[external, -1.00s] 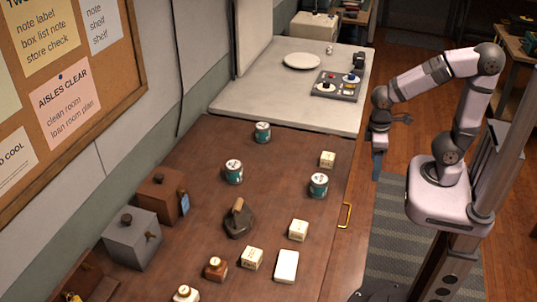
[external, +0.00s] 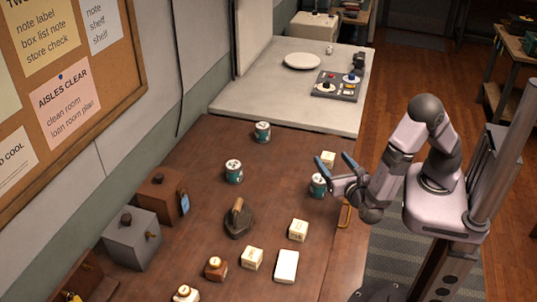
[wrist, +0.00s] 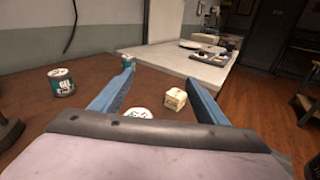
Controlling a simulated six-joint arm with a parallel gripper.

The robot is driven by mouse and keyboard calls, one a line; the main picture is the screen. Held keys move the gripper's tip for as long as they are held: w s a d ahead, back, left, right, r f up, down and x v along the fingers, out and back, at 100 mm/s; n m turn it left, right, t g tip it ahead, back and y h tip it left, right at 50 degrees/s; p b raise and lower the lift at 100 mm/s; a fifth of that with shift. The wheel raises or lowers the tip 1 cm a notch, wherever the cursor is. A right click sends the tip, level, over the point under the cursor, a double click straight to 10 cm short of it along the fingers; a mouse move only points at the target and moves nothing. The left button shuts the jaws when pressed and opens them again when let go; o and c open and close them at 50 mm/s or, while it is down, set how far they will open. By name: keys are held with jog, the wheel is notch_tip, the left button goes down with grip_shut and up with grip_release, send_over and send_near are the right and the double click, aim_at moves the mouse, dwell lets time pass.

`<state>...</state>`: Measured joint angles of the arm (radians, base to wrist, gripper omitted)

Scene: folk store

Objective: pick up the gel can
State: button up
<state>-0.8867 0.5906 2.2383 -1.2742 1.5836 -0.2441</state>
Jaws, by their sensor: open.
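Three similar teal cans with white lids stand on the brown table, and I cannot tell by their small labels which is the gel can. The near right can (external: 317,187) is partly hidden by my gripper (external: 336,166); its white lid (wrist: 138,113) shows between my fingers in the wrist view. The middle can (external: 233,172) stands farther left and also shows at left in the wrist view (wrist: 61,82). The back can (external: 262,132) stands near the white counter, partly behind the left finger in the wrist view (wrist: 128,62). My gripper is open and empty, its blue fingers above the near right can.
A small cream box (wrist: 175,99) stands just beyond the near can. More cream boxes (external: 298,230), a dark iron-like object (external: 238,218) and brown jars (external: 215,268) stand toward the front. The white counter (external: 270,92) holds a plate and a dark tray.

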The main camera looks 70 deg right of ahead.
aim_at(324, 189)
jog(key=a+f, duration=0.1)
jog(key=f, duration=0.2)
jog(key=a+f+n+t, duration=0.1)
jog(key=f, duration=0.2)
jog(key=w+a+f+n+t, duration=0.1)
jog(key=f, duration=0.2)
jog(key=shift+w+a+f+y, duration=0.1)
jog(key=shift+a+f+y, duration=0.05)
jog(key=shift+f+y, duration=0.2)
jog(key=shift+r+p+x, duration=0.2)
jog(key=shift+p+x, duration=0.6)
jog(key=shift+x, duration=0.9)
jog(key=shift+r+p+x, duration=0.15)
jog(key=shift+p+x, duration=0.65)
jog(key=shift+x, duration=0.85)
jog(key=shift+w, duration=0.3)
jog(key=c, duration=1.2)
